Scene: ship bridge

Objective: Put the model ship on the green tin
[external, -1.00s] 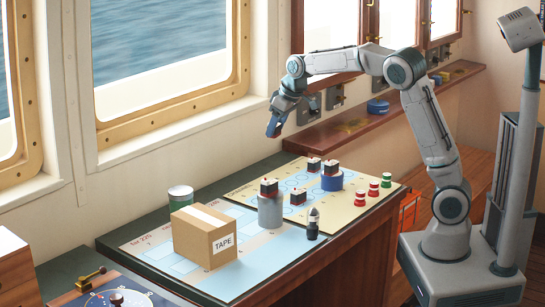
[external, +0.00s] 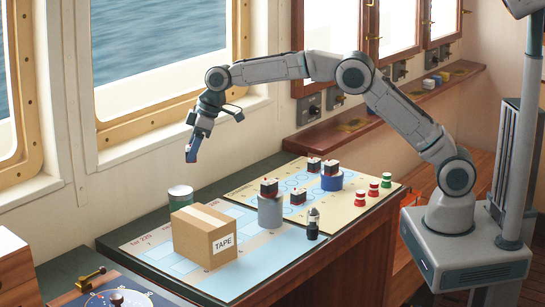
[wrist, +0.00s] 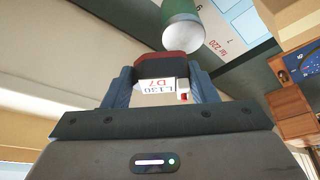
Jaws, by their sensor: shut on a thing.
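My gripper (external: 194,146) is shut on a model ship (wrist: 158,72), which has a dark hull with red and a white block marked with small lettering. In the external view the fingers hide most of the ship. The green tin (external: 180,198) stands upright on the table, behind the cardboard box. My gripper points down and hangs in the air above the tin, slightly to its right in the picture. In the wrist view the tin (wrist: 181,28) shows beyond the ship, apart from it.
A cardboard tape box (external: 205,236) stands right in front of the tin. A grey cylinder (external: 270,211) and a blue cylinder (external: 331,181) carry other model ships. A small dark figure (external: 313,226) and red and green pieces (external: 374,187) stand on the charts. The window wall rises behind.

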